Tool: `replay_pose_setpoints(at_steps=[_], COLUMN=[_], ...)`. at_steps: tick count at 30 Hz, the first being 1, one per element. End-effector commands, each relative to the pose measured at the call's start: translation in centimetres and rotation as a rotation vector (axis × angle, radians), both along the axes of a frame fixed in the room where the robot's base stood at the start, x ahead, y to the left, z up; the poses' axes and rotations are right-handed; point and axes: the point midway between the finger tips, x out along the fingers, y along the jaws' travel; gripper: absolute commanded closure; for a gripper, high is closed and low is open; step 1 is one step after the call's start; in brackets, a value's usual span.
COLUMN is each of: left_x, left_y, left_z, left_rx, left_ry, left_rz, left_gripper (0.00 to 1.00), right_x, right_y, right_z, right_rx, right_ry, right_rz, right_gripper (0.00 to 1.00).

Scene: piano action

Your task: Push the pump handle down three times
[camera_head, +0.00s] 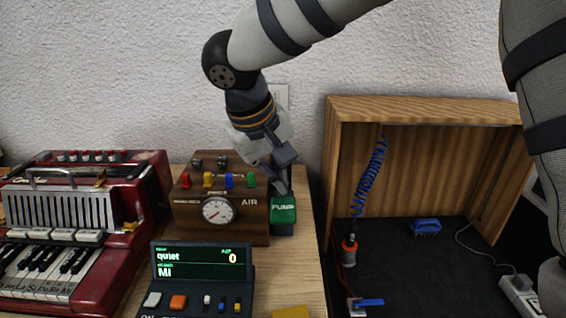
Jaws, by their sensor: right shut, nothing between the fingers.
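The green pump (283,211) with the label PUMP stands at the right side of the wooden air box (190,222). My right gripper (284,186) points down from above, right over the pump. Its fingers are shut with nothing between them. The fingertips are at or just above the pump's top; I cannot tell if they touch it. The pump handle is largely hidden behind the gripper. The air box has a round gauge (217,211) and several coloured knobs. My left gripper is not in view.
A red accordion (95,170) stands at the left. A small display unit (203,262) reading "quiet", "0" and "MI" sits in front of the air box. A wooden open-fronted box (430,180) stands at the right, with a blue coiled hose (369,175) and a blue brush (425,227).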

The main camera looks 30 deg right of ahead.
Motion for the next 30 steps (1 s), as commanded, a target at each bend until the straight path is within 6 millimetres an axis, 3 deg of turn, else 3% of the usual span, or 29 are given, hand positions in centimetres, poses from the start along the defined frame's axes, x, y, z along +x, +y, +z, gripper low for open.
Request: replay_pose_setpoints(at_steps=[14,30], left_x=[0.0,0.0], left_y=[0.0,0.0], left_z=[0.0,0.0], left_rx=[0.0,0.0], left_ry=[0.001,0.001], left_rz=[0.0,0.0], left_gripper=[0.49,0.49], right_x=[0.0,1.1], right_y=[0.0,-0.7], right_z=[-0.1,2.8], right_rx=[0.0,-0.001], right_ry=[0.003,0.001], right_rz=[0.0,-0.001], right_gripper=[1.0,1.0])
